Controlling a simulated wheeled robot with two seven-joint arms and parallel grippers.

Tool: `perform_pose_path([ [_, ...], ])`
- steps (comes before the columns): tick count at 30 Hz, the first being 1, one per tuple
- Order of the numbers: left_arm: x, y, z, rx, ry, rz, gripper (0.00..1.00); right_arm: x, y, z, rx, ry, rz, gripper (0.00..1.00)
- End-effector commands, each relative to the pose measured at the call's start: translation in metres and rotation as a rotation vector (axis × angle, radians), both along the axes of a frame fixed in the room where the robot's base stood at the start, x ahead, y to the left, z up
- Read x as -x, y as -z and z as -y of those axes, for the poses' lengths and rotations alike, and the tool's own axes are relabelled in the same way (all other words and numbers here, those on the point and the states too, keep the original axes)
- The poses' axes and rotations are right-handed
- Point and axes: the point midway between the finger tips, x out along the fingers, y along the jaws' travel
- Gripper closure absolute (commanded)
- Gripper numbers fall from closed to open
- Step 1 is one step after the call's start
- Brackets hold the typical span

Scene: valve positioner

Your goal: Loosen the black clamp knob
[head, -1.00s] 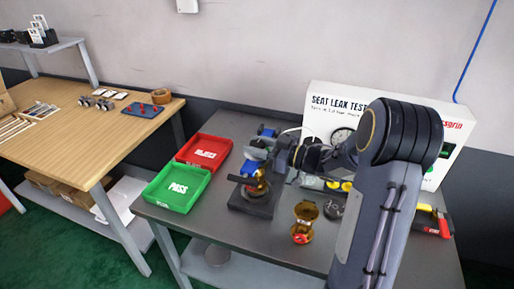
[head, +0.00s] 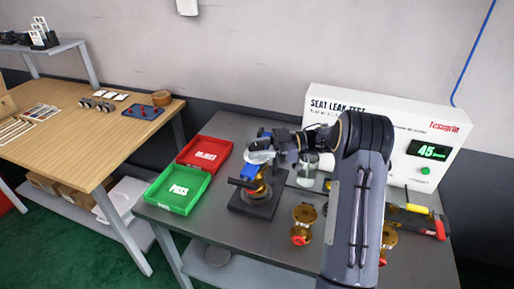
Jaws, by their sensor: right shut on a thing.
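A black fixture (head: 262,207) stands on the grey bench with a brass valve body (head: 258,188) in it. A dark bar (head: 241,183) sticks out to its left. A blue part (head: 250,172) shows just above the brass. My right gripper (head: 271,151) is above the fixture, reaching in from the right. It appears shut on a pale grey, rounded part (head: 260,156) just above the blue part. The fingertips are small and overlap these parts, so contact is hard to make out. I cannot single out the black clamp knob. My left gripper is not in view.
A green PASS tray (head: 178,190) and a red tray (head: 204,152) stand left of the fixture. Brass valves (head: 304,222) stand to the right. The white leak tester (head: 385,135) stands behind, reading 45. Tools (head: 425,220) lie at the right edge.

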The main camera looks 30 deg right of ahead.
Motion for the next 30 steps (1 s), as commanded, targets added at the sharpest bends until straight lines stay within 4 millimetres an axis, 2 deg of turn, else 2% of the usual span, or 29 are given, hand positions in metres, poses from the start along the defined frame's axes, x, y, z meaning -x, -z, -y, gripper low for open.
perform_pose_path([
  [14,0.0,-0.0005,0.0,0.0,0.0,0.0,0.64,-0.0004,-0.0017,-0.0009,-0.004,-0.013,0.005,0.84],
  [15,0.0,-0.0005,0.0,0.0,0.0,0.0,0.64,-0.0004,-0.0017,-0.001,-0.003,-0.013,0.005,0.56],
  [19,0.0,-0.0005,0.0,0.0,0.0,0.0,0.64,-0.0004,-0.0013,-0.0008,-0.002,-0.012,0.004,0.4],
  [30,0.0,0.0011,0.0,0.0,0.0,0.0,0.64,-0.0003,-0.0057,-0.0005,-0.001,-0.012,0.003,0.4],
])
